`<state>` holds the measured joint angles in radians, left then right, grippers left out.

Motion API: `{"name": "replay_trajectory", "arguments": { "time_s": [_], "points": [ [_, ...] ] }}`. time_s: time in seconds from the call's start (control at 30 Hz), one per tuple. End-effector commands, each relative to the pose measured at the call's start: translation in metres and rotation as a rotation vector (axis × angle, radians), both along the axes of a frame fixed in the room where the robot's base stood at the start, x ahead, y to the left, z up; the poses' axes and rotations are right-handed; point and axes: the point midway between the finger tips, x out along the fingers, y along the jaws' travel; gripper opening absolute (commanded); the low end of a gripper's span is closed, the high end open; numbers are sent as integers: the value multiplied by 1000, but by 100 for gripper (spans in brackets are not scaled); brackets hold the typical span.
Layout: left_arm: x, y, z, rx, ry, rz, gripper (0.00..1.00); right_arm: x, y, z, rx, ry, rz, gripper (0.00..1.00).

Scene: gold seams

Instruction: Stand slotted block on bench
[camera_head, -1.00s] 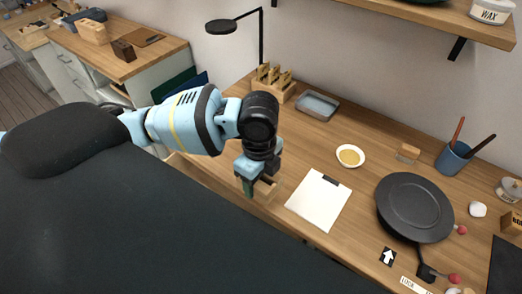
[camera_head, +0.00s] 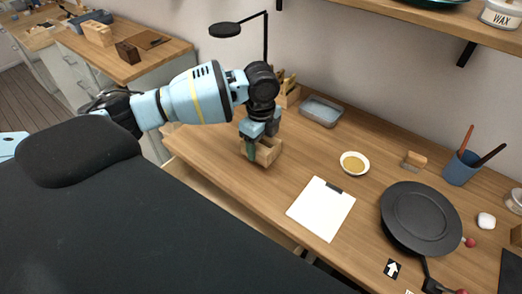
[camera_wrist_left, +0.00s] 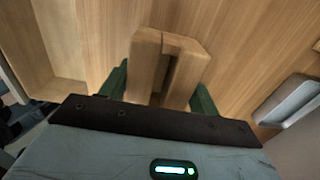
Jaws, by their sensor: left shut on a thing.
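The slotted block (camera_head: 270,151) is a light wooden block with a groove, held at my left gripper above or at the bench (camera_head: 215,150); I cannot tell whether it touches the top. In the left wrist view the block (camera_wrist_left: 168,62) shows its slot between the green fingers of my left gripper (camera_wrist_left: 160,88). In the head view my left gripper (camera_head: 262,150) points down and is shut on the block, partly covering it. My right gripper is not in view.
A white sheet on a clipboard (camera_head: 320,208), a small bowl (camera_head: 354,163), a grey tray (camera_head: 322,111) and a black round plate (camera_head: 420,215) lie on the bench. A lamp (camera_head: 226,30) stands behind. An open drawer (camera_head: 230,207) projects at the front edge. Bare wood surrounds the block.

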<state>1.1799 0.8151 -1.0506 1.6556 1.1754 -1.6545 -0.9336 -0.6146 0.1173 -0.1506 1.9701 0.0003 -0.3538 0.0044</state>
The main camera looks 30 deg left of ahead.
Motion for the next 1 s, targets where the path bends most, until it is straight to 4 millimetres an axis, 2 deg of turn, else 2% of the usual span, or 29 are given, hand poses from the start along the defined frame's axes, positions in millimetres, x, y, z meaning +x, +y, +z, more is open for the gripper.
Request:
{"name": "replay_trajectory", "arguments": {
  "time_s": [0.03,0.2,0.3,0.67,0.7,0.87,1.0],
  "points": [
    [5,3,-1,0,0,3,34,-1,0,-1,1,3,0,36],
    [3,2,-26,1,2,0,34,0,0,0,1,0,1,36],
    [3,2,-34,0,0,0,34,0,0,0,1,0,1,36],
    [3,2,-38,0,-1,1,34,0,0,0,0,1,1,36],
    [3,2,-39,0,-1,1,63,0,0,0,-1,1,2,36],
    [3,2,-38,1,-1,1,83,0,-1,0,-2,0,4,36],
    [3,2,-38,1,-1,1,83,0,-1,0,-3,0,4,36]
  ]
}}
